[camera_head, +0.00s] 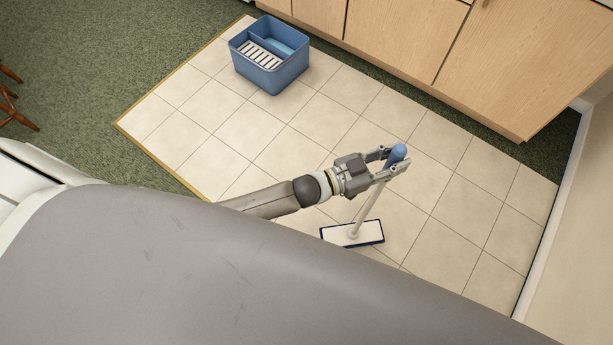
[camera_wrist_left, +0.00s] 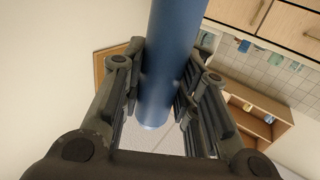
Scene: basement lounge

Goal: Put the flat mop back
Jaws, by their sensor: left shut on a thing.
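The flat mop has a blue grip (camera_head: 397,155), a pale pole (camera_head: 368,206) and a flat white head with a dark blue edge (camera_head: 352,233). Its head is at the tiled floor in the head view; I cannot tell whether it touches. The pole stands tilted, its top toward the upper right. My left gripper (camera_head: 388,165) is shut on the blue grip near its top. In the left wrist view the blue grip (camera_wrist_left: 168,75) runs between both fingers. A blue bucket (camera_head: 283,77) with a white slotted wringer (camera_head: 260,55) stands on the tiles at the upper middle. My right gripper is out of view.
Wooden cabinets (camera_head: 400,40) line the upper right, with a wall (camera_head: 590,200) at the right. Green carpet (camera_head: 120,60) borders the tiles along a yellow strip (camera_head: 160,160). Chair legs (camera_head: 12,100) show at the left edge. The tiles between mop and bucket are clear.

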